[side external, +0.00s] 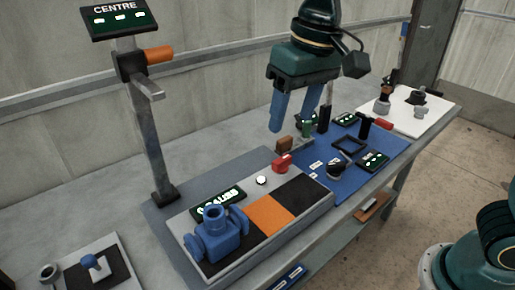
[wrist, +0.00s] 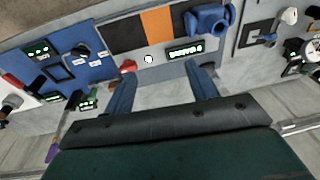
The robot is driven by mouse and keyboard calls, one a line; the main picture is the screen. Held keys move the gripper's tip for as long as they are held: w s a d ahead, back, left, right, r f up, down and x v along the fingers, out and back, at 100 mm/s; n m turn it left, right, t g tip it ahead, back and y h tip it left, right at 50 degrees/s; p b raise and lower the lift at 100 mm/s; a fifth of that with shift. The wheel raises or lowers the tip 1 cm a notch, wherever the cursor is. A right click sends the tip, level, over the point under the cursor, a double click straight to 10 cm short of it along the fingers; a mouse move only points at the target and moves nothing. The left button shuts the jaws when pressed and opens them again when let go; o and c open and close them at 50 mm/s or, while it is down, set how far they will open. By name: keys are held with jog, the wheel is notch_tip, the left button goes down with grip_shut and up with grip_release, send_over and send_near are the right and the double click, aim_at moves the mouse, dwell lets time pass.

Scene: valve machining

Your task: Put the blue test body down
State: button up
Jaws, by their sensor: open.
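The blue test body (side external: 217,234), a valve-like part with flanged ends, sits on the black square at the near left end of the grey gauge block (side external: 322,212). In the wrist view the blue test body (wrist: 210,17) is at the top right. My gripper (side external: 291,126) has two blue fingers, spread apart with nothing between them. It hangs above the bench behind the block, well away from the test body. In the wrist view my gripper (wrist: 162,80) also shows open and empty.
An orange square (side external: 265,214) and another black square lie right of the test body. A red part (side external: 282,163) stands at the block's back edge. A post with a "CENTRE" display (side external: 118,18) rises at left. A blue panel (side external: 350,185) with several controls lies at right.

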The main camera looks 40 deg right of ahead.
jog(key=s+d+f+t, duration=0.2)
jog(key=s+d, duration=0.6)
jog(key=s+d+f+t, duration=0.1)
jog(key=s+d+f, duration=0.1)
jog(key=s+d, duration=0.6)
jog(key=shift+d+f+t+h, duration=0.15)
jog(key=shift+f+t+h, duration=0.1)
jog(key=shift+t+h, duration=0.15)
